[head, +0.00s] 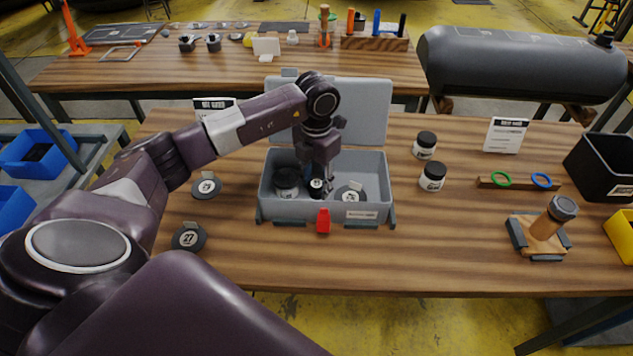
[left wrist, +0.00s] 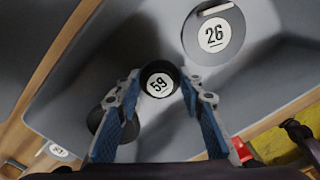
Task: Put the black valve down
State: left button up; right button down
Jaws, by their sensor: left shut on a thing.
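My left gripper (head: 318,180) reaches down into an open grey box (head: 372,212) on the wooden table. It is shut on a black valve (head: 316,186) with a round white label; in the left wrist view the valve (left wrist: 159,80) shows the number 59 between the blue-padded fingers (left wrist: 160,95). The valve is inside the box walls; I cannot tell whether it touches the floor of the box. A dark disc labelled 26 (head: 349,194) lies in the box to the right, and a dark round container (head: 287,180) stands to the left. My right gripper is out of view.
The box lid (head: 365,110) stands open behind; a red latch (head: 323,221) is at the front. Black discs (head: 206,186) and (head: 188,237) lie left of the box. Two jars (head: 425,145) and (head: 432,177) stand right.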

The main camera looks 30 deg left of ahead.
aim_at(316, 184)
pick_arm(q)
jog(key=o, duration=1.1)
jog(key=shift+f, duration=0.1)
jog(key=shift+r, duration=0.3)
notch_tip(316, 184, up, 12)
jog(key=shift+f+b, duration=0.15)
jog(key=shift+b, duration=0.9)
